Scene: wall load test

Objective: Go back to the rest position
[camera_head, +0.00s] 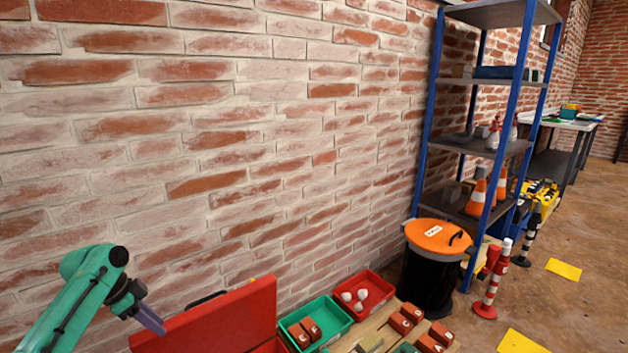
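My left arm comes in from the lower left, green with dark joints. Its gripper (150,320) points down and to the right, beside the raised lid of a red toolbox (225,322). The fingers show edge-on as one purple-grey shape, so the gap between them cannot be seen. I see nothing hanging from them. My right gripper is not in view. A brick wall (230,150) fills the left and middle of the view, behind the arm.
A green bin (338,313) with brick pieces and a red bin (385,290) with white round items stand by a wooden surface with several bricks. A black drum with an orange lid (437,237), blue shelves (430,120) and red-white posts (493,285) stand right. Yellow floor patches (563,269) lie beyond.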

